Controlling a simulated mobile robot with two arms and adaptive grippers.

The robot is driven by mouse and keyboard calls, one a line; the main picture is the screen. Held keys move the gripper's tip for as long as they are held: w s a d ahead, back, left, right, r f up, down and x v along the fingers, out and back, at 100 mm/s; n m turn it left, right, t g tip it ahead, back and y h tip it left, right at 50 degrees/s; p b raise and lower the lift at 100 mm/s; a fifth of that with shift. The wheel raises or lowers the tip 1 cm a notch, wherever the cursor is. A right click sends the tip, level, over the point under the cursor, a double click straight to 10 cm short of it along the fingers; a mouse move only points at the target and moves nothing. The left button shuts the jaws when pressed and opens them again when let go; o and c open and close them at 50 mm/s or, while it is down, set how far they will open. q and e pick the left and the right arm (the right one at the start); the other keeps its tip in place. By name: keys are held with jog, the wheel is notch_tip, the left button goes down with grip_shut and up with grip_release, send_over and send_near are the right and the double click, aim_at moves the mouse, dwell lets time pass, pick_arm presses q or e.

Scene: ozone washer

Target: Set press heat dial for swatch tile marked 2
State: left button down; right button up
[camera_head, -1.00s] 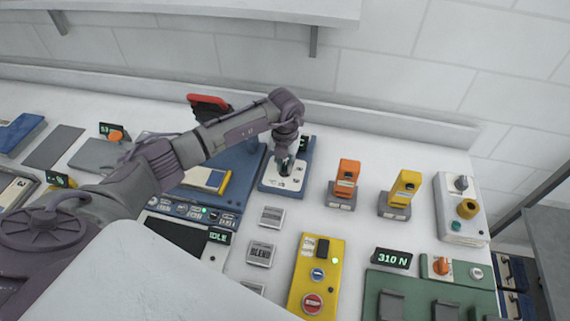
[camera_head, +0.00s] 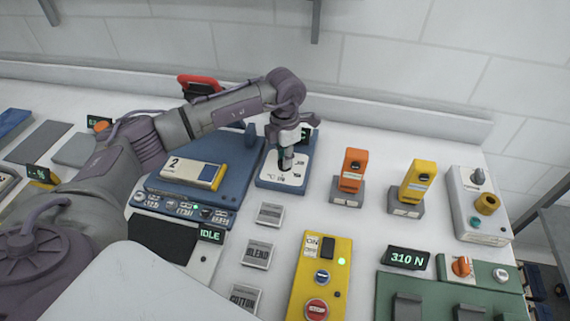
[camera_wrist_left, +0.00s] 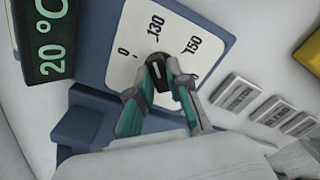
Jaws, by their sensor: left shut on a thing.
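The heat dial is a black knob (camera_wrist_left: 159,72) on a white scale plate (camera_wrist_left: 192,20) marked 0, 130 and 150, seen in the left wrist view. My left gripper (camera_wrist_left: 158,80) is shut on the knob, its teal-lined fingers on either side. A green display (camera_wrist_left: 48,38) beside the plate reads 20 °C. In the head view, my left gripper (camera_head: 286,163) reaches down onto the blue dial unit (camera_head: 264,178), hiding the knob. A swatch tile marked 2 (camera_head: 185,170) lies on the blue press (camera_head: 232,158), left of the dial. My right gripper is not in view.
Small label plates (camera_head: 258,253) stand in a column in front of the dial unit. A yellow control box (camera_head: 310,285) is at front centre. Orange (camera_head: 353,170) and yellow (camera_head: 419,180) devices stand to the right. A red handle (camera_head: 199,86) rises behind my left arm.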

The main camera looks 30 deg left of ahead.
pick_arm(q)
jog(key=m+b, duration=0.3)
jog(key=shift+w+f+m, duration=0.1)
jog(key=shift+f+m, duration=0.05)
jog(key=shift+m, duration=0.25)
jog(key=m+b, duration=0.3)
jog(key=shift+m, duration=0.3)
jog(key=m+b, duration=0.2)
jog(key=m, duration=0.1)
jog(key=shift+r+m+b, duration=0.2)
jog(key=shift+m+b, duration=0.7)
jog(key=shift+m, duration=0.9)
jog(key=shift+r, duration=0.1)
jog(key=c, duration=1.1)
grip_release()
